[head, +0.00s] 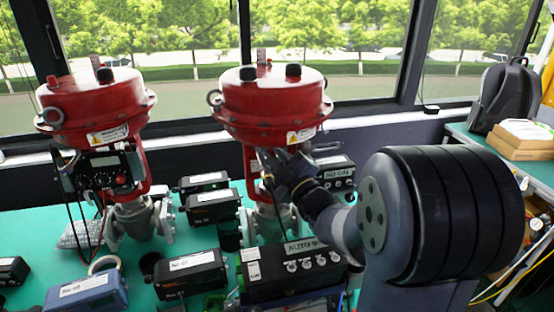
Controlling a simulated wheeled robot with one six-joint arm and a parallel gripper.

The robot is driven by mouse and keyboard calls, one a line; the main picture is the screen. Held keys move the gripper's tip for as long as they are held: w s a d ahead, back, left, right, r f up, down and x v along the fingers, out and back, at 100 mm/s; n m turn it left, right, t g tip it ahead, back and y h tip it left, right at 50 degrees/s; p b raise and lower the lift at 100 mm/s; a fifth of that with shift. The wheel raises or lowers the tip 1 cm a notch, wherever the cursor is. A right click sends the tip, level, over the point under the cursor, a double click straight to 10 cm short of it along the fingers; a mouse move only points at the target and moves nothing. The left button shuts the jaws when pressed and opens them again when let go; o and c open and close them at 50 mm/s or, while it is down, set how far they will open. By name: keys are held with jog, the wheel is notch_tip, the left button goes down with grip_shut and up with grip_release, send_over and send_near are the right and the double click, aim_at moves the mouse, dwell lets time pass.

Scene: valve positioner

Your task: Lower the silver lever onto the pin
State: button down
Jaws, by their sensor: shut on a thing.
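My gripper (268,168) is at the red yoke of the middle valve (272,98), just under its red actuator housing. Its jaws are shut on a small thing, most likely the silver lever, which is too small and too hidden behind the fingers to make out. The pin cannot be seen, so I cannot tell how far the lever is from it. My arm comes in from the right and covers part of the space right of the valve.
A second red valve (95,100) with a black positioner (103,170) stands at the left. Several black boxes lie on the green table (25,230). A black box labelled AUTO (292,272) sits in front of the middle valve. A backpack (503,95) and cardboard box (522,133) stand far right.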

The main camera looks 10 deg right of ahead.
jog(key=f+n+b, duration=0.1)
jog(key=b, duration=0.1)
jog(key=a+f+n+g+b, duration=0.1)
jog(key=n+b, duration=0.1)
jog(key=shift+f+y, duration=0.3)
